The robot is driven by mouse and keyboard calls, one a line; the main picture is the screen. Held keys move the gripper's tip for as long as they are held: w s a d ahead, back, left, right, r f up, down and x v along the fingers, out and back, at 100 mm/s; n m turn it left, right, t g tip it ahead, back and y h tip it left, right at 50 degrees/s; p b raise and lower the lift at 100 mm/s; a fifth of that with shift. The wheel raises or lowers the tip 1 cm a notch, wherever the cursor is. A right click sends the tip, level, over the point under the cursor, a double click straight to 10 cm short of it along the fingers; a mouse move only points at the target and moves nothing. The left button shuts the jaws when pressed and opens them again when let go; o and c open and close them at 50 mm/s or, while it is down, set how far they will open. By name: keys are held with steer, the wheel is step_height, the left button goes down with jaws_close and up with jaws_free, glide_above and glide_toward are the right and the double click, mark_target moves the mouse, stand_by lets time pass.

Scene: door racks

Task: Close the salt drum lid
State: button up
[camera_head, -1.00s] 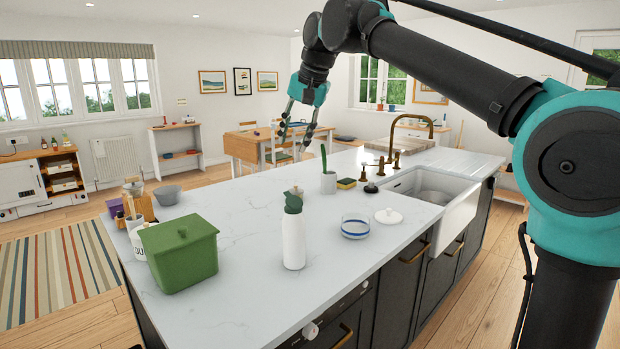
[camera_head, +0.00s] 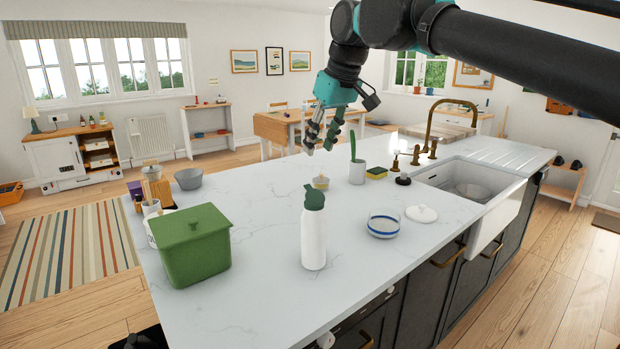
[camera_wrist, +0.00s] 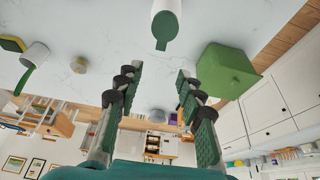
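A small beige and grey round pot (camera_head: 320,183), which looks like the salt drum, stands on the white worktop behind the white bottle. It also shows in the wrist view (camera_wrist: 78,65), left of the fingers. It is too small to tell how its lid sits. My gripper (camera_head: 319,149) hangs above and behind this pot, fingers pointing down, apart from it. In the wrist view, my gripper (camera_wrist: 160,73) has its fingers spread with nothing between them.
The white bottle with green cap (camera_head: 313,235) stands in front of the pot. A green lidded box (camera_head: 193,250) is at left.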

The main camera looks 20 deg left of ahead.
mark_target(309, 187)
steer(key=x, duration=1.1)
jaws_close()
